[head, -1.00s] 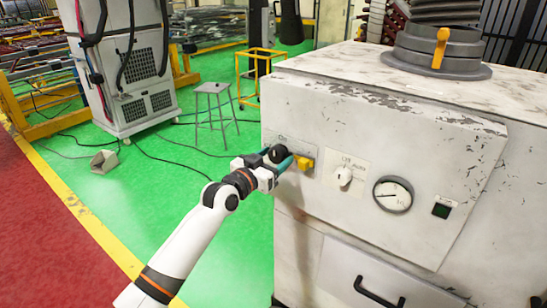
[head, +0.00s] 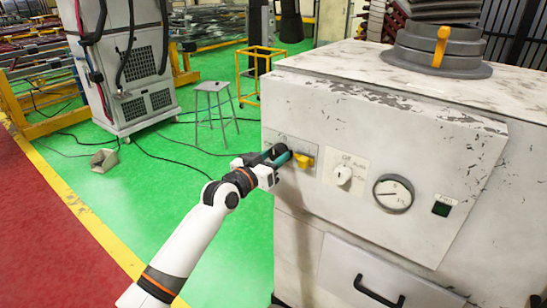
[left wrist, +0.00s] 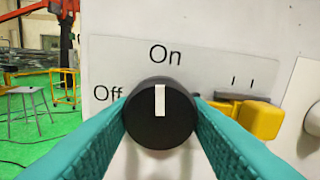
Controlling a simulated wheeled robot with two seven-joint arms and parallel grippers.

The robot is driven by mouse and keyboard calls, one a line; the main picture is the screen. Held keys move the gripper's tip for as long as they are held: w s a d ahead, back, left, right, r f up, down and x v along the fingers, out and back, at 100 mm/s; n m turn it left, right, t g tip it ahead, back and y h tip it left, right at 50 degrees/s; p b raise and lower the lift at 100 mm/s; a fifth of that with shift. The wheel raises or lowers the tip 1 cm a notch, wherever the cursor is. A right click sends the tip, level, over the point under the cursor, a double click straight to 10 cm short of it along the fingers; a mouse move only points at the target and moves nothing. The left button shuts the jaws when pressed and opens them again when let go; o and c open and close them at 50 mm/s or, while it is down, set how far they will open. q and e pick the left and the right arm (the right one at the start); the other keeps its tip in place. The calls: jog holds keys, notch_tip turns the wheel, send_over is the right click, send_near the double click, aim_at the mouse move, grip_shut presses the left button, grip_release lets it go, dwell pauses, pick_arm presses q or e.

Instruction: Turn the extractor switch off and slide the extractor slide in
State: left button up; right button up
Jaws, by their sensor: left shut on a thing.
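The extractor switch is a round black knob (left wrist: 160,114) on a pale plate marked On and Off, on the front of the white cabinet. Its white mark points up toward On. My left gripper (head: 279,154) is shut on the knob, with a teal finger on each side of it in the left wrist view (left wrist: 160,120). In the head view the gripper mostly hides the knob. An orange handle (head: 441,45), which looks like the extractor slide, stands upright against the grey round collar on top of the cabinet. My right gripper is not in view.
A yellow block (head: 304,161) juts out just right of the knob. Farther right are a white rotary knob (head: 343,175), a gauge (head: 393,193) and a small green-black switch (head: 441,209). A stool (head: 214,108) stands behind on the open green floor.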

pick_arm(q)
jog(key=n, duration=0.4)
jog(key=n+p, duration=0.1)
jog(key=n, duration=0.3)
jog(key=n+p, duration=0.1)
jog(key=n, duration=0.2)
jog(key=shift+s+d+r+n, duration=0.1)
jog(key=shift+n, duration=0.2)
jog(key=n+p, duration=0.2)
jog(key=n, duration=0.2)
jog(key=shift+n, duration=0.4)
jog(key=o, duration=1)
jog(key=shift+c, duration=0.2)
jog(key=shift+s, duration=0.1)
